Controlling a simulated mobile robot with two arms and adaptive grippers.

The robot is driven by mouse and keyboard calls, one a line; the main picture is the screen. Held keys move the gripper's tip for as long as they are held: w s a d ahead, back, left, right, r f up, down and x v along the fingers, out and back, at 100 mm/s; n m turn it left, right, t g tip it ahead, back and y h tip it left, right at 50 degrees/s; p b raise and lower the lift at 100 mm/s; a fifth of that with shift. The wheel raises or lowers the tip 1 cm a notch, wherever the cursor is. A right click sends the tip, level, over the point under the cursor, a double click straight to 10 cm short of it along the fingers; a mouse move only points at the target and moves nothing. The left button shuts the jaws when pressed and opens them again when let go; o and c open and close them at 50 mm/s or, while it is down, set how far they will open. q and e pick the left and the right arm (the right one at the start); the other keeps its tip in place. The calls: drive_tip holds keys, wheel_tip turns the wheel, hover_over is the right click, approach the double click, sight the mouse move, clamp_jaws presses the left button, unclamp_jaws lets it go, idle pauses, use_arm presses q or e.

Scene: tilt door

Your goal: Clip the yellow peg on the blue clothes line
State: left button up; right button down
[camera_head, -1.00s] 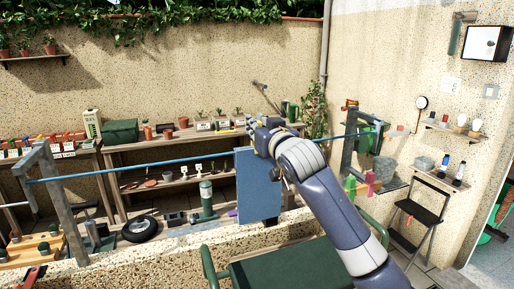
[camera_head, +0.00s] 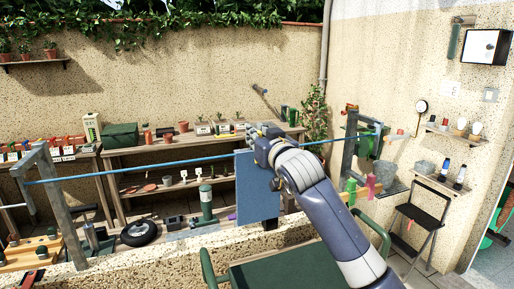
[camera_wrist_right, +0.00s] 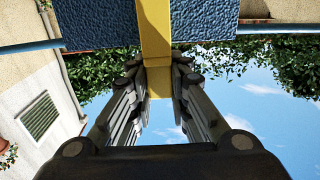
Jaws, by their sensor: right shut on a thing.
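The blue clothes line (camera_head: 130,167) runs across the head view, and a blue cloth (camera_head: 258,190) hangs from it. My right gripper (camera_head: 256,138) is at the top edge of the cloth. In the right wrist view, my right gripper (camera_wrist_right: 158,90) is shut on the yellow peg (camera_wrist_right: 155,45). The peg lies across the blue cloth (camera_wrist_right: 215,20) at the height of the line (camera_wrist_right: 275,38). Whether its jaws pinch the line is hidden. The peg is hidden behind my gripper in the head view. My left gripper is out of view.
A grey post (camera_head: 62,205) carries the line at the left, and another frame (camera_head: 350,150) stands at the right. A low stone wall (camera_head: 150,262) and a green chair (camera_head: 290,268) are in front. A wooden bench (camera_head: 190,145) with pots stands behind.

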drive_tip(key=shift+f, duration=0.55)
drive_tip(key=c, duration=1.4)
unclamp_jaws()
drive_tip(key=shift+c, duration=0.2)
